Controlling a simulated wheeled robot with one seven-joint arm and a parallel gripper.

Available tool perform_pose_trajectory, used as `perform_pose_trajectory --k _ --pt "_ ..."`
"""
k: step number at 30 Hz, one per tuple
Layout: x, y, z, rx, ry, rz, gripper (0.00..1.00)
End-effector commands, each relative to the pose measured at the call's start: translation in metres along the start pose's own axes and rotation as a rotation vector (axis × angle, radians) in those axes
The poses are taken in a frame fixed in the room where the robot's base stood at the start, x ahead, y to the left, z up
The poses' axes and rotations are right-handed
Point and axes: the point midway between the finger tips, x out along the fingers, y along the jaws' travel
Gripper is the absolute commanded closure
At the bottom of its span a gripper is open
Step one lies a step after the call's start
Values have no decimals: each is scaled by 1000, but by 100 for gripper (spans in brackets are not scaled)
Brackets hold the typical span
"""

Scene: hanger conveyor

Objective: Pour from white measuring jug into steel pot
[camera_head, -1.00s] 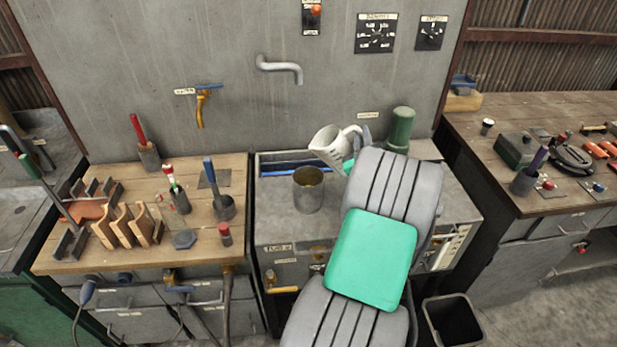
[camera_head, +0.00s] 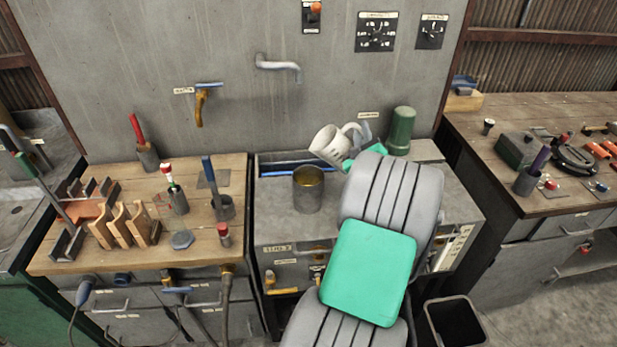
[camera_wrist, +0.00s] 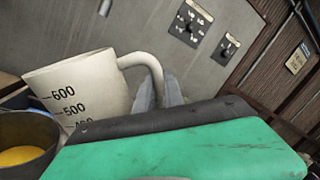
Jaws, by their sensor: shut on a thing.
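The white measuring jug (camera_head: 328,146) is tilted to the left, its mouth just above and to the right of the steel pot (camera_head: 308,192). The pot stands upright on the grey bench and holds some yellow-orange content, seen in the wrist view (camera_wrist: 24,148). In the wrist view the jug (camera_wrist: 85,88) shows its printed scale and its handle, which points toward my gripper. My gripper (camera_wrist: 158,92) is shut on the jug's handle. In the head view my arm partly hides the gripper. No stream between jug and pot is clear.
A green cylinder (camera_head: 400,130) stands behind the jug on the right. A pipe spout (camera_head: 280,66) sticks out of the wall above. A wooden bench (camera_head: 200,215) with tools is at the left. A dark bin (camera_head: 455,322) stands on the floor at right.

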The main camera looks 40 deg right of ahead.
Motion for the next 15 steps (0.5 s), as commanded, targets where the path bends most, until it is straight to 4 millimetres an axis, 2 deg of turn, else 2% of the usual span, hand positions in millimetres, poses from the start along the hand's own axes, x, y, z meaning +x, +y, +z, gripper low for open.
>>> perform_pose_trajectory --k 15 --pt "1 -1 4 -35 -10 -2 100"
